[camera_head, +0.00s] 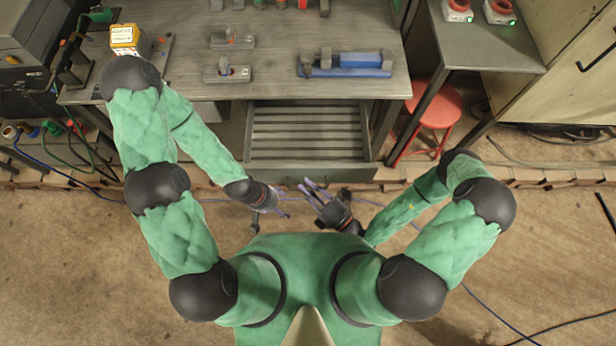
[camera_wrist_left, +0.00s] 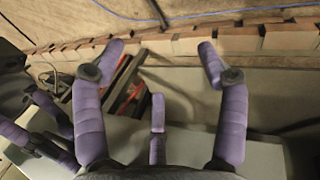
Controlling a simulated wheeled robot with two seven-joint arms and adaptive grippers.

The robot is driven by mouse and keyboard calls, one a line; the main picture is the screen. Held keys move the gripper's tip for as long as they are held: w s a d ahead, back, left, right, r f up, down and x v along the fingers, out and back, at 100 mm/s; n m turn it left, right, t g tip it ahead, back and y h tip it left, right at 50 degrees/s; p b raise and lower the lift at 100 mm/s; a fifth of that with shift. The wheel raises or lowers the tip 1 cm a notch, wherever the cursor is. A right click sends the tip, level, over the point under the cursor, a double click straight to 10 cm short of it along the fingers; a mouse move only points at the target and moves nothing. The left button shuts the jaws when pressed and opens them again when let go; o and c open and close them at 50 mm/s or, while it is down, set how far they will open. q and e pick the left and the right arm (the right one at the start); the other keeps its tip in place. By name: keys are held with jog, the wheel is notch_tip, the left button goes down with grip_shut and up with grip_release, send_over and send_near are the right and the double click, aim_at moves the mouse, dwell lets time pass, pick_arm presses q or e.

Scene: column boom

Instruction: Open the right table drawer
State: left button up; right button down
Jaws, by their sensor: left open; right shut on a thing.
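The right table drawer (camera_head: 305,165) is pulled out from under the grey workbench (camera_head: 275,85), and its slatted inside shows in the head view. My right gripper (camera_head: 313,190) is at the drawer's front, shut on its handle, which the fingers hide. My left gripper (camera_head: 284,202) is open and empty just left of the right gripper, in front of the drawer. In the left wrist view the purple fingers of my left gripper (camera_wrist_left: 155,85) are spread apart with nothing between them. Purple fingers of my right gripper (camera_wrist_left: 40,130) show at the left edge there.
A red stool (camera_head: 432,103) stands right of the drawer, under a side table (camera_head: 490,45). A blue tool (camera_head: 350,65), grey fixtures and a yellow box (camera_head: 130,40) sit on the workbench. Cables lie across the floor. A low brick edge (camera_head: 540,175) runs along the floor.

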dwell(0.4)
jog(key=c, duration=1.2)
grip_release()
jog(key=shift+o, duration=0.2)
jog(key=shift+s, duration=0.1)
jog(key=shift+d, duration=0.15)
jog(key=v, duration=1.2)
